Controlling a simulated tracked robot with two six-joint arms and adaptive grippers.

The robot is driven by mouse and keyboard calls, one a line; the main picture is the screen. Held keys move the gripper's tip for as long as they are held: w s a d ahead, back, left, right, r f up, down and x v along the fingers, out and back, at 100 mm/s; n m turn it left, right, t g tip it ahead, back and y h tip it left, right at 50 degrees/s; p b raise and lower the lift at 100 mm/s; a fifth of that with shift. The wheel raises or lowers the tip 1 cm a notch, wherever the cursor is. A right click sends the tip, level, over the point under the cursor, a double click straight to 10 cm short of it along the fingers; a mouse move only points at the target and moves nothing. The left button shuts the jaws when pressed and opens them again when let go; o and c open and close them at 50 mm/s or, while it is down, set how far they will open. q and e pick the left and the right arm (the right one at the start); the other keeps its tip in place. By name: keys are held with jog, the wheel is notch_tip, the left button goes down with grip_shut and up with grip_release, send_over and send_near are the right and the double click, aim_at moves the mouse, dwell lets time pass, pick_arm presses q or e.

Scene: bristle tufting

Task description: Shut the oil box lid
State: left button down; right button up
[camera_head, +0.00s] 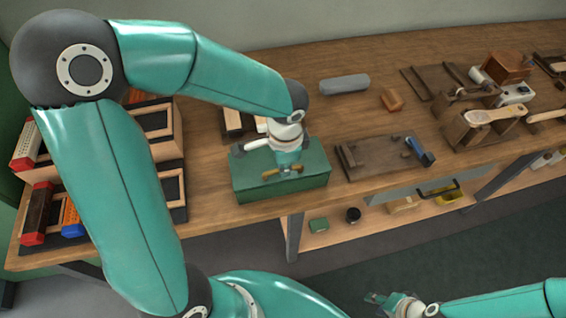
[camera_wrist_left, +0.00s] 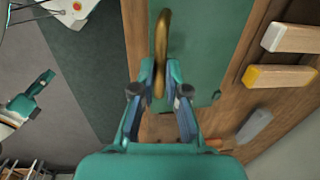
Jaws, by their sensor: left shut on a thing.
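The green oil box (camera_head: 255,188) stands near the table's front edge in the head view, with its green lid (camera_head: 313,160) on top. The lid looks flat or nearly so; I cannot tell whether it is fully down. My left gripper (camera_head: 283,169) is over the lid, shut on a brass handle (camera_wrist_left: 162,35). In the left wrist view the fingers (camera_wrist_left: 160,76) close around the handle, with the green lid (camera_wrist_left: 203,45) beyond. My right gripper (camera_head: 380,300) is low at the bottom of the head view, away from the box; its opening is unclear.
A grey rounded bar (camera_head: 344,84) and a small brown block (camera_head: 392,99) lie behind the box. A dark wooden board (camera_head: 380,158) lies to its right. Wooden racks with brushes (camera_head: 155,122) stand to the left. A lower shelf (camera_head: 335,235) holds small items.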

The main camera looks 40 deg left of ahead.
pick_arm(q)
jog(key=shift+s+d+f+b, duration=0.15)
jog(key=shift+d+f+b, duration=0.05)
jog(key=shift+f+b, duration=0.6)
jog(key=shift+s+d, duration=0.1)
jog(key=shift+s, duration=0.05)
jog(key=c, duration=1.5)
grip_release()
jog(key=shift+s, duration=0.1)
jog(key=shift+c, duration=0.2)
jog(key=o, duration=0.3)
jog(key=shift+o, duration=0.2)
jog(key=shift+r, duration=0.1)
jog(key=shift+w+r, duration=0.25)
jog(key=shift+r, duration=0.25)
notch_tip(320, 180, up, 11)
jog(key=shift+s+d+f, duration=0.15)
jog(key=shift+s+d, duration=0.25)
jog(key=shift+s, duration=0.05)
